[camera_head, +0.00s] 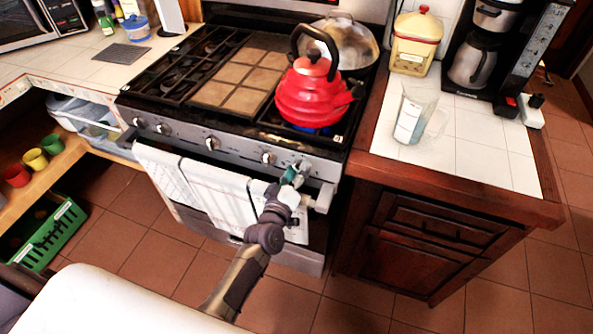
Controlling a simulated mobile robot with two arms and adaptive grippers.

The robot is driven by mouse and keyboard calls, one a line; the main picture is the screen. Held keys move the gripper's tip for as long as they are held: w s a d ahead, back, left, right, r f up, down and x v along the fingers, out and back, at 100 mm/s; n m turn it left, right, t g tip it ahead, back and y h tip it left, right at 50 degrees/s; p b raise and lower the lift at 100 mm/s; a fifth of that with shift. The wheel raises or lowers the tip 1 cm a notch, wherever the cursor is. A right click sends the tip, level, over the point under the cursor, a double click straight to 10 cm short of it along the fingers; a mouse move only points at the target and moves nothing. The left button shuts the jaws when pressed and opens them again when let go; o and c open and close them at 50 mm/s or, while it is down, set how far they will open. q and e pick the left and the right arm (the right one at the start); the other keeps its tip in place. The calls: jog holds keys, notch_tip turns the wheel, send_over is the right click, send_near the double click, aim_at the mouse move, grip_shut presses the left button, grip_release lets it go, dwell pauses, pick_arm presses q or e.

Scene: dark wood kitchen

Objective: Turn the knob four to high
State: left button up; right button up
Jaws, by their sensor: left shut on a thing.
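The stove's front panel (235,149) carries a row of several silver knobs. Free knobs show at the far left (138,122), near the middle (212,143) and just left of my gripper (268,158). My left gripper (293,174), with greenish fingers, is shut on the rightmost knob (305,166) of the panel. The fingers and wrist hide most of this knob, so its turn angle cannot be read. My left arm reaches up from the bottom of the view. My right gripper is not in view.
A red kettle (312,92) stands on the front right burner, with a blue glow under it. A glass pot (345,42) sits behind it. White towels (205,190) hang on the oven handle beside my arm. A clear pitcher (413,113) stands on the right counter.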

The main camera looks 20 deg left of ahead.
pick_arm(q)
jog(key=o, duration=1.2)
jog(key=shift+c, duration=0.2)
jog(key=s, duration=1.2)
jog(key=shift+a, duration=0.25)
